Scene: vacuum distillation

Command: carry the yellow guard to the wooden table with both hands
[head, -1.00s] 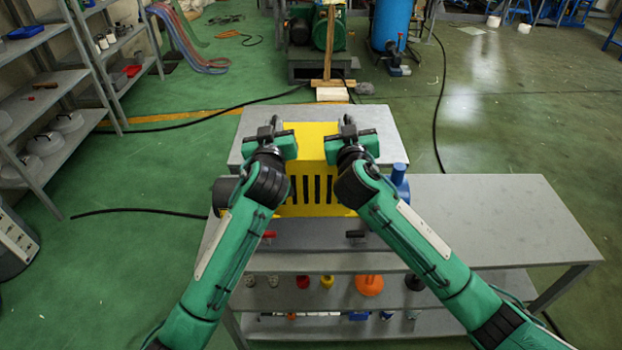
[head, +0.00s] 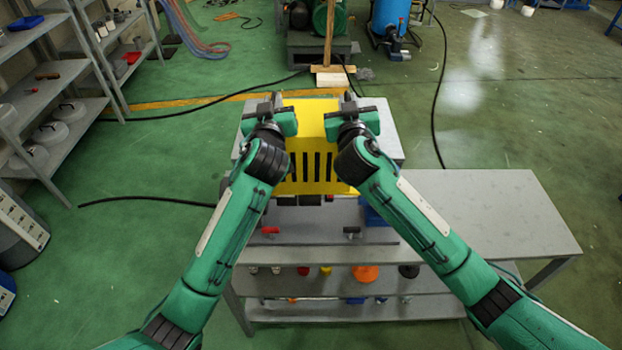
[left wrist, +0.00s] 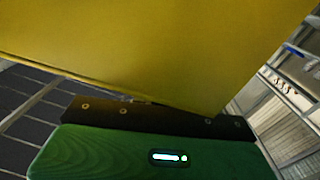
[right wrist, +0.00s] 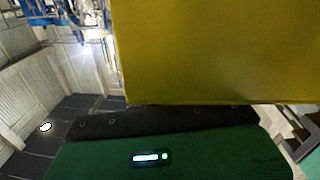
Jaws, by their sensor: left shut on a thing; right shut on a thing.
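The yellow guard (head: 318,125), a box-like cover with dark vertical slots low on its near face, is held between my two grippers above the grey bench. My left gripper (head: 277,102) is shut on its left side, and my right gripper (head: 349,102) is shut on its right side. Dark machine parts (head: 310,200) show just under its lower edge. The guard's yellow wall fills the upper part of the left wrist view (left wrist: 150,50) and of the right wrist view (right wrist: 210,50). The jaw contacts are mostly hidden. I see no wooden table.
The grey bench (head: 490,215) has a clear top at right and small coloured items on its lower shelf. Grey shelving (head: 75,75) stands at left. A wooden post (head: 329,40) and a blue tank (head: 390,15) stand behind. Black cables (head: 150,199) cross the green floor.

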